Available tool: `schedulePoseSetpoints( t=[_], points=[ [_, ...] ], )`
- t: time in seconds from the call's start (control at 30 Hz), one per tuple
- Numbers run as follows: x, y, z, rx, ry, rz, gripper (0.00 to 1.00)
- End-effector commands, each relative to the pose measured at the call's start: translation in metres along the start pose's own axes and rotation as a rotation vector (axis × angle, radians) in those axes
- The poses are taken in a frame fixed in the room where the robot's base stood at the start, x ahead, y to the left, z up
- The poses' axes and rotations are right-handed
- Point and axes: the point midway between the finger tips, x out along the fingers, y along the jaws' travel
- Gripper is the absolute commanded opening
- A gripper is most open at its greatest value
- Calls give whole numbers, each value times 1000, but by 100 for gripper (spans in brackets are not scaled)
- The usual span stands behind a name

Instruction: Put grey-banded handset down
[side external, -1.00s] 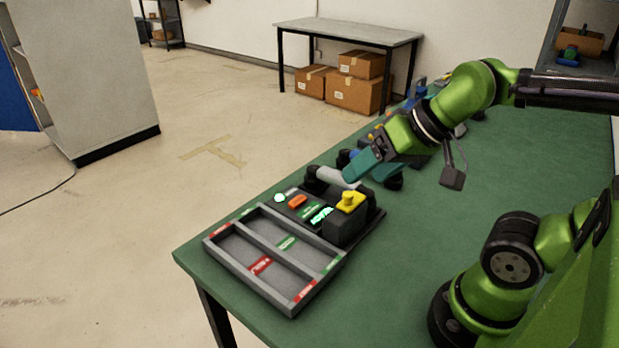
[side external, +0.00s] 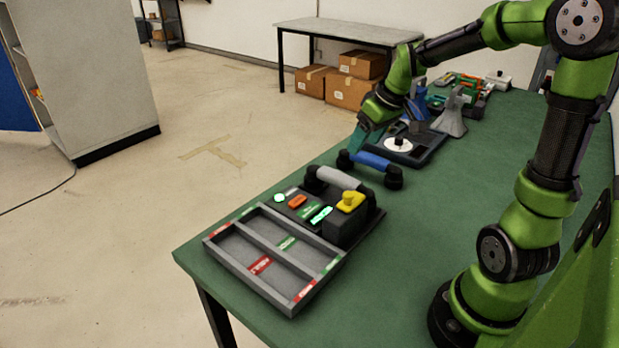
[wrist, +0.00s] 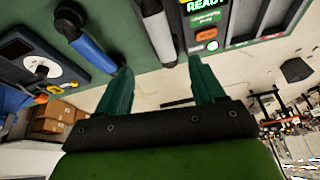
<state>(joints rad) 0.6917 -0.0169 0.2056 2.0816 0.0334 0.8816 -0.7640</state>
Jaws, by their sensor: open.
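The grey-banded handset (side external: 338,179) has dark ends and a pale grey grip. It lies along the back of the dark paging unit (side external: 370,218); I cannot tell how it is seated there. In the wrist view the grey-banded handset (wrist: 155,22) shows at the top, beside the lit panel. The blue-banded handset (side external: 371,161) lies on the table just behind it, and also shows in the wrist view (wrist: 92,50). My gripper (side external: 358,143) has teal fingers, is open and empty, and is above and near the blue-banded handset, apart from the grey-banded one.
A grey two-compartment tray (side external: 237,270) stands in front of the paging unit, empty but for labels. A dark device with a white disc (side external: 398,145) and other gear stand behind. The table's right side is clear.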

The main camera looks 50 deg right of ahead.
Motion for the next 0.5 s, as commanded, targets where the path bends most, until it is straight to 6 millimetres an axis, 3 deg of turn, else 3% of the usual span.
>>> schedulePoseSetpoints(
  t=[0.13,0.23,0.5],
  points=[
    [-1,-1,-5,-106,14,3,68],
    [10,-2,-5,-122,10,1,68],
    [68,-2,-5,-118,7,-1,68]
  ],
)
